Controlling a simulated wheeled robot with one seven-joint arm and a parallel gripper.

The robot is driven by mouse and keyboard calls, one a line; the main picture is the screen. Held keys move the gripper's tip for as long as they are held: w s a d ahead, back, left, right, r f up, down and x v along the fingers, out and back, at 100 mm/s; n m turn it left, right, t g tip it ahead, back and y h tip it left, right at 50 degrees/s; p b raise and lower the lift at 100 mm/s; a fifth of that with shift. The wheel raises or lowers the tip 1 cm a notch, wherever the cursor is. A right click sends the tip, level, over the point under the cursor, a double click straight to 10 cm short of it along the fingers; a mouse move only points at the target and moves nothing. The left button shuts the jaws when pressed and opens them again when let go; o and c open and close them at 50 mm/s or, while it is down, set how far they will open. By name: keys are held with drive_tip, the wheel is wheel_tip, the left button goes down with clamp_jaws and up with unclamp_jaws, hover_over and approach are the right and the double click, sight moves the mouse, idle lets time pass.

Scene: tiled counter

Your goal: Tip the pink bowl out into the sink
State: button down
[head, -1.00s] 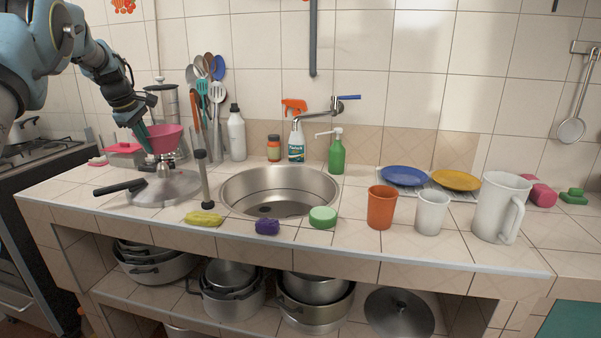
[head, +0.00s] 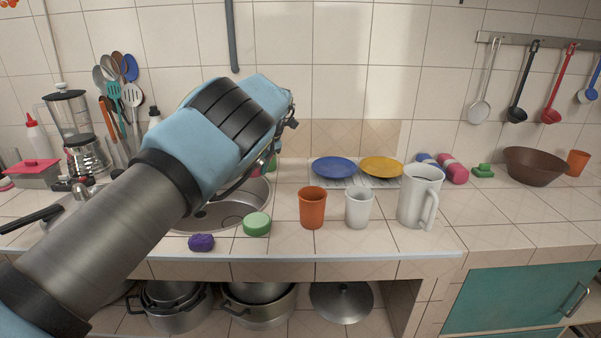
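The steel sink (head: 215,216) is set in the tiled counter, and my arm covers much of it from the left. The pink bowl is not visible in the present head view; it may be hidden behind my arm. My gripper (head: 290,113) is mostly hidden behind my own wrist, above the back right part of the sink. Only a dark bit of it shows at the wrist's right edge. I cannot see its fingers or whether it holds anything.
A green round sponge (head: 257,224) and a purple lump (head: 201,242) lie at the sink's front. An orange cup (head: 312,208), a white cup (head: 359,207) and a white pitcher (head: 417,198) stand to the right. Blue (head: 334,167) and yellow plates (head: 381,167) lie behind them.

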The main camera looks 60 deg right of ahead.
drive_tip(key=shift+n, duration=0.5)
drive_tip(key=s+d+f, duration=0.1)
drive_tip(key=s, duration=0.2)
drive_tip(key=s+d+f, duration=0.1)
drive_tip(key=s, duration=0.2)
drive_tip(key=s+d+f, duration=0.1)
drive_tip(key=s+d, duration=0.1)
drive_tip(key=s, duration=0.1)
drive_tip(key=shift+s+f+p, duration=0.1)
drive_tip(key=shift+s+p, duration=0.2)
drive_tip(key=shift+p, duration=0.1)
drive_tip(key=shift+s, duration=0.3)
drive_tip(key=shift+w+a+r+p, duration=0.1)
drive_tip(key=shift+a+r+p, duration=0.2)
drive_tip(key=shift+p, duration=0.9)
drive_tip(key=shift+w+a+n+g+h, duration=0.3)
drive_tip(key=shift+w+a+g+h, duration=0.25)
drive_tip(key=shift+h, duration=0.15)
drive_tip(key=shift+w+a+r+g+h, duration=0.15)
drive_tip(key=shift+w+a, duration=0.1)
drive_tip(key=shift+a, duration=0.25)
drive_tip(key=shift+w+a+r+h, duration=0.2)
drive_tip(key=shift+w+a, duration=0.1)
drive_tip(key=shift+a, duration=0.15)
drive_tip(key=shift+w+a+r+g+h, duration=0.15)
drive_tip(key=shift+w+a, duration=0.1)
drive_tip(key=shift+a, duration=0.25)
drive_tip(key=shift+s+d+f, duration=0.1)
drive_tip(key=shift+f, duration=0.05)
